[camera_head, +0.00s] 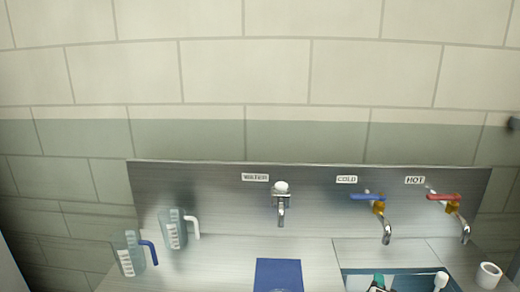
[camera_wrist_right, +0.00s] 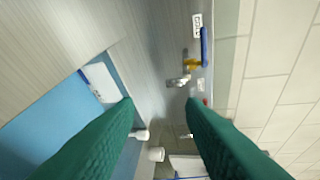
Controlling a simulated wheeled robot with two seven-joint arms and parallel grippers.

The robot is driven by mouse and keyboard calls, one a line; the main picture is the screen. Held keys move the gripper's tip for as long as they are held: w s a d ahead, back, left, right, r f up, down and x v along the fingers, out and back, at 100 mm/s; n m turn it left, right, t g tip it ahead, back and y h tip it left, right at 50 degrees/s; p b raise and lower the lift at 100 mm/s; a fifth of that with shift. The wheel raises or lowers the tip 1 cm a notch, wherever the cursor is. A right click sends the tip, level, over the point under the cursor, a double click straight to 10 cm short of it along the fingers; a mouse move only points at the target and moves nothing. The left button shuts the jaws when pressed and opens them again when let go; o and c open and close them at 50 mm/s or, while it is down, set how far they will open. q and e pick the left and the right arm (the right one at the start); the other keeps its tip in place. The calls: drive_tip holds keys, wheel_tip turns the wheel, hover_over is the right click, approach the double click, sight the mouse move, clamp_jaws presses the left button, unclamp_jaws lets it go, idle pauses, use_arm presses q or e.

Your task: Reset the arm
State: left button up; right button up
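My right gripper (camera_wrist_right: 160,103) shows in the right wrist view as two green fingers spread wide apart. It is open, and nothing is held between the fingertips. The cold tap with its blue handle (camera_wrist_right: 204,46) is seen beyond the fingertips, to the upper right. A blue basin (camera_wrist_right: 50,125) lies to the left, partly hidden behind the left finger.
A metal counter holds two measuring jugs, one blue-handled (camera_head: 132,256) and one white-handled (camera_head: 174,232), a blue mat (camera_head: 278,276) and a white cup (camera_head: 488,275). A water tap (camera_head: 281,200), cold tap (camera_head: 380,207) and hot tap (camera_head: 450,205) project from the backsplash (camera_head: 220,195).

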drive_tip(key=s+f+m+g+y, duration=0.1)
drive_tip(key=s+f, duration=0.2)
drive_tip(key=f, duration=0.1)
drive_tip(key=s+f+m+g+y, duration=0.1)
drive_tip(key=s+f+g, duration=0.1)
drive_tip(key=s+f, duration=0.1)
drive_tip(key=s+a+f+m+g+y, duration=0.1)
drive_tip(key=s+f+m+g, duration=0.1)
drive_tip(key=s+f, duration=0.2)
drive_tip(key=shift+s+f, duration=0.35)
drive_tip(key=shift+s, duration=0.2)
drive_tip(key=s+a+f+m+g+y, duration=0.1)
drive_tip(key=s+f+m+g+y, duration=0.15)
drive_tip(key=s, duration=0.55)
drive_tip(key=s+a+f+m+g+y, duration=0.2)
drive_tip(key=s+f+m+g, duration=0.15)
drive_tip(key=s, duration=0.35)
wheel_tip(320, 180, down, 25)
drive_tip(key=n, duration=0.1)
use_arm(q)
drive_tip(key=shift+s, duration=0.25)
use_arm(e)
drive_tip(key=s+d+f+g, duration=0.1)
drive_tip(key=s+d+f, duration=0.2)
drive_tip(key=s+f, duration=1.4)
drive_tip(key=shift+d+f+n+g+h, duration=0.2)
drive_tip(key=shift+n+g+h, duration=0.1)
drive_tip(key=shift+g+h, duration=0.1)
drive_tip(key=shift+s, duration=0.1)
